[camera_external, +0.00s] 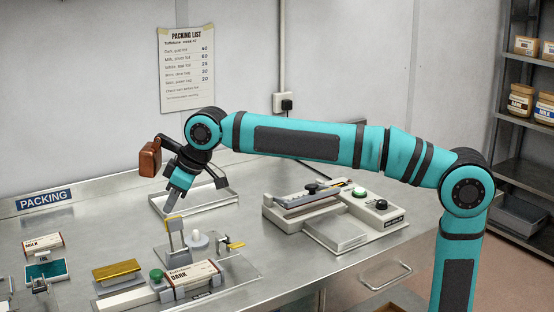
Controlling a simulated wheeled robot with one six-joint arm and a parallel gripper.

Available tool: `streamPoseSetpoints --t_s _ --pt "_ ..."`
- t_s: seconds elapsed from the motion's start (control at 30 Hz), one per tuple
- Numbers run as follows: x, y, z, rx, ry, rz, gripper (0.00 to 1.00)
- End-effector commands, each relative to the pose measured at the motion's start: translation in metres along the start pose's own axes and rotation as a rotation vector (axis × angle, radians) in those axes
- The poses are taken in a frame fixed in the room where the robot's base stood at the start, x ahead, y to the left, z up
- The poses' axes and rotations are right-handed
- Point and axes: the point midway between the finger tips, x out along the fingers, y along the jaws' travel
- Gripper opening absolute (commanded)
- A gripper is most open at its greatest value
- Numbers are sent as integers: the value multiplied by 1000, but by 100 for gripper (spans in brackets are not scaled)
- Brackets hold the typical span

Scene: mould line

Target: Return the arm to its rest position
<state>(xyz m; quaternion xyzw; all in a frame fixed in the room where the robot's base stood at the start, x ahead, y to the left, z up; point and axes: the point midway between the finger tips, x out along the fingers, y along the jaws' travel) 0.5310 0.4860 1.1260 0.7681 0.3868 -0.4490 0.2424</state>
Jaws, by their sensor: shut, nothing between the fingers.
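My teal arm reaches in from the right, with its elbow high and its forearm stretched left across the steel bench (345,262). My gripper (170,203) points down at the arm's left end. It is shut and holds nothing that I can see. Its tips appear just above or behind the yellow-topped upright of a small fixture (177,236); the exact gap cannot be told. A brown box-like part sits at the wrist's left side.
A shallow metal tray (223,201) lies behind the gripper. A sealing machine (325,212) with a green button stands at the right. In front are a carton marked DARK (194,279), a gold bar-shaped piece (117,271) and a MILK carton (42,244). A shelf (515,135) stands far right.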

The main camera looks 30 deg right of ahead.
Motion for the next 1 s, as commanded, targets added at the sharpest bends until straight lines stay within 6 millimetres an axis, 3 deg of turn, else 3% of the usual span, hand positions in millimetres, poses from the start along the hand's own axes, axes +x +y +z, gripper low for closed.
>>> streamPoseSetpoints --t_s 0.03,0.2,0.5,0.7,1.0 --pt "-13 18 13 31 33 23 0" --pt "-49 67 54 124 145 99 0" --pt "-109 132 137 270 341 248 0" --pt "-144 158 199 353 468 358 0" --pt "-188 174 295 456 656 533 0"
